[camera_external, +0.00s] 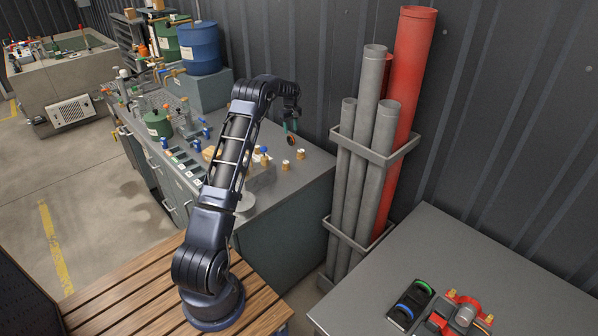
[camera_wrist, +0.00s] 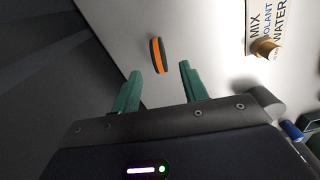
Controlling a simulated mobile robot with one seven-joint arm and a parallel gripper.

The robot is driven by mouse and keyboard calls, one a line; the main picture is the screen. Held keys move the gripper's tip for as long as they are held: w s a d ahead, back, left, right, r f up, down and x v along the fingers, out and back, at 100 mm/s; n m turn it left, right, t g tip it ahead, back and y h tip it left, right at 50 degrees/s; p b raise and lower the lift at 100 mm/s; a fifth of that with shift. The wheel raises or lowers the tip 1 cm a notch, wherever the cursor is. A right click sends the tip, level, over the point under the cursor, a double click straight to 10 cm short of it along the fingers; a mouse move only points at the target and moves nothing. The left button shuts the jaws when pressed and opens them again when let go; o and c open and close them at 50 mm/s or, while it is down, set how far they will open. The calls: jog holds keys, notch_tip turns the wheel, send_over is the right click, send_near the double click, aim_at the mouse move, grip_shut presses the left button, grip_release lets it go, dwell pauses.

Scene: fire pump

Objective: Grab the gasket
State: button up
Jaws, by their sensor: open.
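The likely gasket is an orange and black ring (camera_wrist: 158,55), seen nearly edge-on in the wrist view over the grey bench top. It lies just beyond my fingertips, in line with the gap between them. I see no contact. My gripper (camera_wrist: 159,76) has two green fingers, apart with nothing between them. In the external view my gripper (camera_external: 288,126) points down above the far right part of the workbench (camera_external: 308,172). The ring shows small there, just under the fingers (camera_external: 292,140). Whether it touches the bench is too small to tell.
Brass fittings (camera_external: 286,164) stand on the bench near my gripper; one brass fitting (camera_wrist: 264,48) sits by a printed label. Grey pipes and a red pipe (camera_external: 408,90) stand in a rack at right. A black tray (camera_external: 411,304) with green and blue rings lies on the front table.

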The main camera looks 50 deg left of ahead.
aim_at(291, 136)
jog(key=shift+w+a+f, duration=0.1)
jog(key=shift+f, duration=1.9)
jog(key=shift+w+a+f, duration=0.1)
jog(key=shift+f, duration=1.9)
grip_shut()
jog(key=shift+r, duration=0.1)
